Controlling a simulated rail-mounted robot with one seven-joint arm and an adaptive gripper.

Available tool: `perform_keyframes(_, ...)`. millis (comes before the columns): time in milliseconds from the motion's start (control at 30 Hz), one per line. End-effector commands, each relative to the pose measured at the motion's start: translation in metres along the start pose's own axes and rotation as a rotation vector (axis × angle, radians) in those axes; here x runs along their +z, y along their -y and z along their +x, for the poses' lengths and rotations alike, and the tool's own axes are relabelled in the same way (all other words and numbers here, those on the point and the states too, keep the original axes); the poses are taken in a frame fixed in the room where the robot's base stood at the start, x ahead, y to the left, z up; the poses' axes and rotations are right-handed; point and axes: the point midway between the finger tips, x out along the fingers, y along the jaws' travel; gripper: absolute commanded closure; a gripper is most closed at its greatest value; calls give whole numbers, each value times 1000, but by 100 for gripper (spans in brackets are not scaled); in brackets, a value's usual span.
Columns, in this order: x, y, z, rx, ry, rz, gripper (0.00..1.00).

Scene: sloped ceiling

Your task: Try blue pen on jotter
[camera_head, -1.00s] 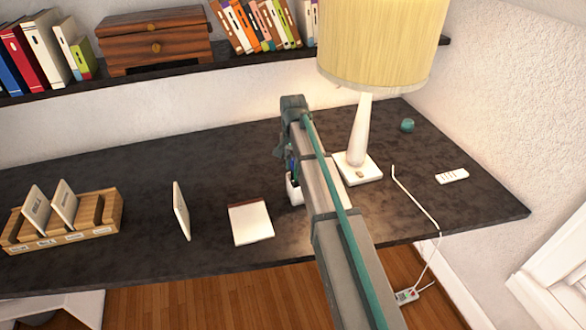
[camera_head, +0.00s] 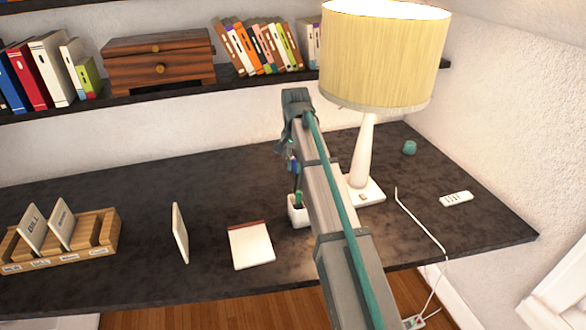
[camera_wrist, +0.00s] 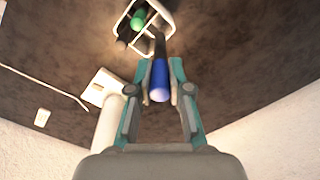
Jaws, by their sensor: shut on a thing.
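My gripper (camera_wrist: 160,92) is shut on the blue pen (camera_wrist: 160,82), which shows between its fingers in the wrist view. In that view the pen's far end reaches the white pen holder (camera_wrist: 138,42), where a green pen (camera_wrist: 139,18) and a dark pen (camera_wrist: 124,36) also stand. I cannot tell whether the blue pen's tip is still inside the holder. In the head view my gripper (camera_head: 291,160) is above the white holder (camera_head: 298,212), partly hidden by my arm. The jotter (camera_head: 250,246), a white pad with a brown top edge, lies flat left of the holder.
A lamp (camera_head: 385,60) stands right of my arm, with a white cable (camera_head: 420,218) and a remote (camera_head: 456,198) beyond. A card (camera_head: 180,233) stands upright left of the jotter. A wooden letter rack (camera_head: 82,245) is at far left. A bookshelf (camera_head: 245,82) hangs behind.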

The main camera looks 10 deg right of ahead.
Motion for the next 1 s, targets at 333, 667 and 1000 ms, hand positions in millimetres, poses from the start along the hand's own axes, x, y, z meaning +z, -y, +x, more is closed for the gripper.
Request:
perform_keyframes(333, 5, 6, -3, 0, 0, -11, 98)
perform_keyframes(667, 89, 48, 5, 2, 2, -133, 98)
perform_keyframes(1000, 219, 67, 33, 3, 1, -166, 98)
